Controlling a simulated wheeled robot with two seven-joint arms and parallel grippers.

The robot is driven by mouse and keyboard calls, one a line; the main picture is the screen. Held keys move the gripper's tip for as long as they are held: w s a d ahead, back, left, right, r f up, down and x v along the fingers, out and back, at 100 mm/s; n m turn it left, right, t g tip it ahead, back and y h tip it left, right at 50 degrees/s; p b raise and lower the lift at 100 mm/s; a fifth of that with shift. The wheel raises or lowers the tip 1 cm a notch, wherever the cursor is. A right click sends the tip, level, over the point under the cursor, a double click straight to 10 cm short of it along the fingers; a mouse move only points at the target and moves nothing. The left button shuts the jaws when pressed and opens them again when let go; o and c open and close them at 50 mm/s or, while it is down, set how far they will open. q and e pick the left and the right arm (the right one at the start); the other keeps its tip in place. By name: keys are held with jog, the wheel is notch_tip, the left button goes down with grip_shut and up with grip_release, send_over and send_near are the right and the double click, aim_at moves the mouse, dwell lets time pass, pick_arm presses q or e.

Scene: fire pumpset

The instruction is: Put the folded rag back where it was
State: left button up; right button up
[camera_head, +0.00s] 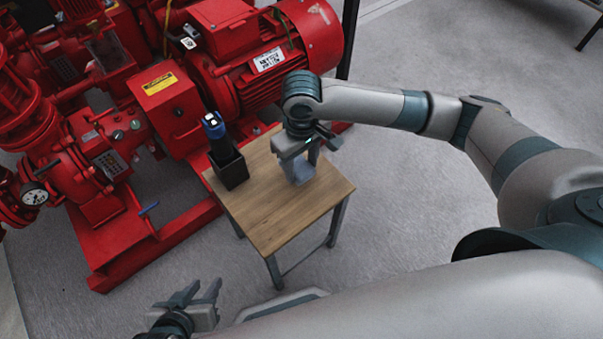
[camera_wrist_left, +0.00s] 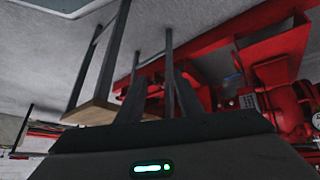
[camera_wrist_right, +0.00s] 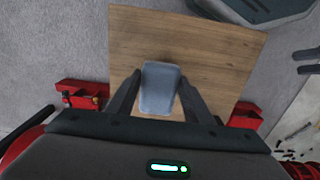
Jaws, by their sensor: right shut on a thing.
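The folded rag (camera_head: 301,174) is a small blue-grey pad over the right part of the small wooden table (camera_head: 262,218). My right gripper (camera_head: 298,158) is shut on the rag and points down at the tabletop. In the right wrist view the rag (camera_wrist_right: 158,92) sits between the two fingers, above bare wood. I cannot tell whether it touches the tabletop. My left gripper (camera_head: 199,293) is low in front of the table, apart from it. Its fingers are spread and empty, as the left wrist view also shows (camera_wrist_left: 158,92).
A black open box (camera_head: 230,170) holding a blue-and-black tool (camera_head: 214,126) stands at the table's left corner. The red pumpset (camera_head: 170,105) fills the space behind and left of the table. The tabletop's front middle is clear.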

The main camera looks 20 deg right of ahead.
aim_at(302, 169)
jog(key=shift+f, duration=0.35)
notch_tip(302, 169, down, 3)
jog(key=shift+b, duration=0.5)
jog(key=shift+f, duration=0.2)
pick_arm(q)
jog(key=shift+w+d+r+t+h, duration=0.3)
jog(key=shift+w+d+r+t, duration=0.1)
jog(key=shift+d, duration=0.25)
pick_arm(e)
jog(key=o, duration=0.8)
jog(key=shift+f, duration=0.1)
pick_arm(q)
jog(key=shift+s+a+f, duration=0.15)
jog(key=shift+f, duration=0.05)
jog(key=shift+f, duration=0.1)
